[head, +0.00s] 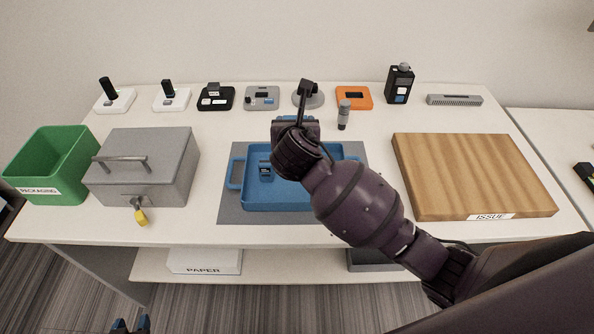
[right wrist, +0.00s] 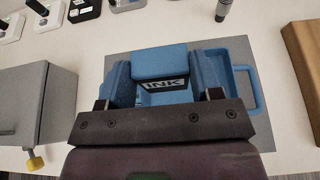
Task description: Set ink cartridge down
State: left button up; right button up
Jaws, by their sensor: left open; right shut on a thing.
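The ink cartridge (right wrist: 160,62) is a blue block with a white INK label in the right wrist view. My right gripper (right wrist: 160,92) is shut on it, one finger at each side. The blue tray (head: 290,206) lies on a grey mat (head: 228,212) in the middle of the table. In the head view my right gripper (head: 296,121) is over the tray's back edge, and my own arm hides most of it and the cartridge. The gap below the cartridge cannot be told. My left gripper (head: 131,325) is open and empty at the bottom edge, low in front of the table.
A small dark blue item (head: 265,168) is in the tray's left part. A grey metal box (head: 150,165) with a padlock and a green bin (head: 50,165) stand left. A wooden ISSUE board (head: 470,170) lies right. Several devices and a grey tube (head: 344,116) stand behind.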

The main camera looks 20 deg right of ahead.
jog(key=shift+f+b, duration=1.15)
jog(key=shift+f, duration=6.05)
jog(key=o, duration=0.9)
jog(key=shift+o, duration=0.2)
